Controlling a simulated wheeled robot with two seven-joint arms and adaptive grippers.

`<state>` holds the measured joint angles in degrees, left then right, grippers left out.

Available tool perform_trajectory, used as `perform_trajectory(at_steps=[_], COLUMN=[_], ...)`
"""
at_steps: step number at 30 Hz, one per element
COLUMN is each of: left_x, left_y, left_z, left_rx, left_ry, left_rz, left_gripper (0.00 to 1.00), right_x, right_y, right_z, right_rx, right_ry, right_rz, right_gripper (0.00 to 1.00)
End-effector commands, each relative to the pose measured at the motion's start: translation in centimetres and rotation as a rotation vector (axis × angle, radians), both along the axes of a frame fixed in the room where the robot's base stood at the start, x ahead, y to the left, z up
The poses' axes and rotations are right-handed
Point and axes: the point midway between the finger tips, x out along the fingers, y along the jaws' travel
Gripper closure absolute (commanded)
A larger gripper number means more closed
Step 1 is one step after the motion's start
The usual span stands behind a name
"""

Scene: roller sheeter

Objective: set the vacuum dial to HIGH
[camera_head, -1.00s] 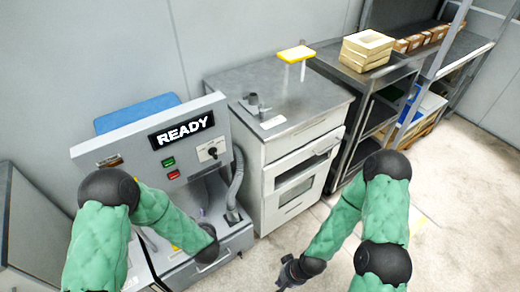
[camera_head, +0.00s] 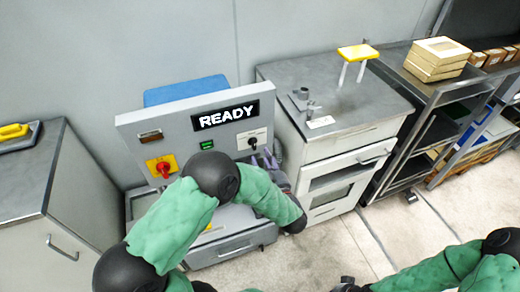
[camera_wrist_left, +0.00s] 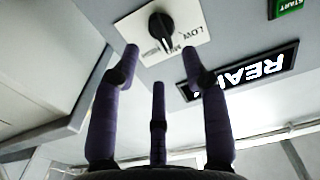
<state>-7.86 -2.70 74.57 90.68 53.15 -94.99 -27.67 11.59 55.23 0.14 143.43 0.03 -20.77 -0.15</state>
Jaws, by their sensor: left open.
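The vacuum dial is a black knob on a white plate on the machine's grey front panel. In the head view the dial (camera_head: 252,142) sits below the READY display (camera_head: 226,115), at the panel's right. In the left wrist view the dial (camera_wrist_left: 161,28) is near the top, seen upside down; LOW is readable on its plate, the other marks are not clear. My left gripper (camera_wrist_left: 160,58) is open, its purple fingers spread just short of the dial, holding nothing. It also shows in the head view (camera_head: 266,161), just below the dial. My right gripper (camera_head: 347,285) is at the bottom edge, mostly cut off.
A green START button (camera_head: 207,145) and a red-yellow switch (camera_head: 162,167) are on the same panel. My left arm covers part of the panel's lower middle. A grey-topped cabinet (camera_head: 350,108) stands close on the right; another (camera_head: 30,185) stands left.

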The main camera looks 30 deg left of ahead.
Motion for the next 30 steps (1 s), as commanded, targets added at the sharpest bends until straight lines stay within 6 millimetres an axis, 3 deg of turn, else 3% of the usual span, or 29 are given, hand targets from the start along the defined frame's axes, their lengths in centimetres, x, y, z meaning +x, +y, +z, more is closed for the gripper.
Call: perform_trajectory(at_steps=[9, 23, 28, 30], left_x=[3.1, 4.0, 4.0, 4.0], left_y=[3.7, 4.6, 4.6, 4.6], left_z=[-0.2, 0.0, 0.0, 0.0], left_rx=[-0.001, -0.001, -0.001, -0.001], left_ry=[0.001, 0.001, 0.001, 0.001], left_rz=[0.001, -0.002, -0.002, -0.003], left_gripper=[0.55, 0.55, 0.97, 1.0], right_x=[0.0, 0.0, 0.0, 0.0], right_y=[0.0, 0.0, 0.0, 0.0], right_z=[-1.6, -1.8, -1.8, -1.8], right_rx=[0.0, 0.0, 0.0, 0.0], right_ry=[0.0, 0.0, 0.0, 0.0], right_rz=[0.0, 0.0, 0.0, 0.0], right_gripper=[1.0, 1.0, 1.0, 1.0])
